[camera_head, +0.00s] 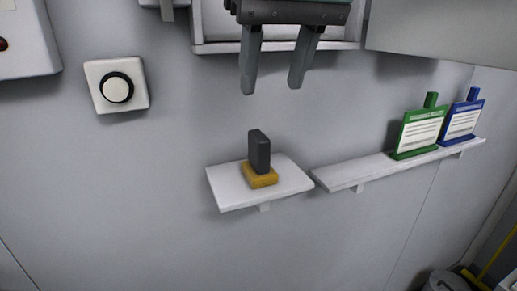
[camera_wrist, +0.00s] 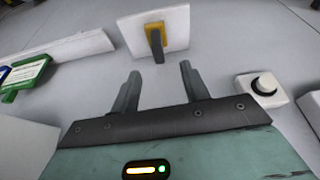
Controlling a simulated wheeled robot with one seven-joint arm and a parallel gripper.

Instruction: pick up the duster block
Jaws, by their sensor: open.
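The duster block (camera_head: 259,155) has a dark grey upright handle on a yellow base. It stands on a small white wall shelf (camera_head: 225,188). My gripper (camera_head: 272,88) is open and empty, in front of and above the duster block in the head view, clearly apart from it. In the wrist view the two fingers of my gripper (camera_wrist: 158,72) point toward the shelf (camera_wrist: 178,25). The duster block (camera_wrist: 156,40) shows there beyond the fingertips, roughly in line with the gap between them.
A longer white shelf (camera_head: 350,173) to the right holds a green sign stand (camera_head: 419,130) and a blue one (camera_head: 463,117). A round white button (camera_head: 117,88) is on the wall at left.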

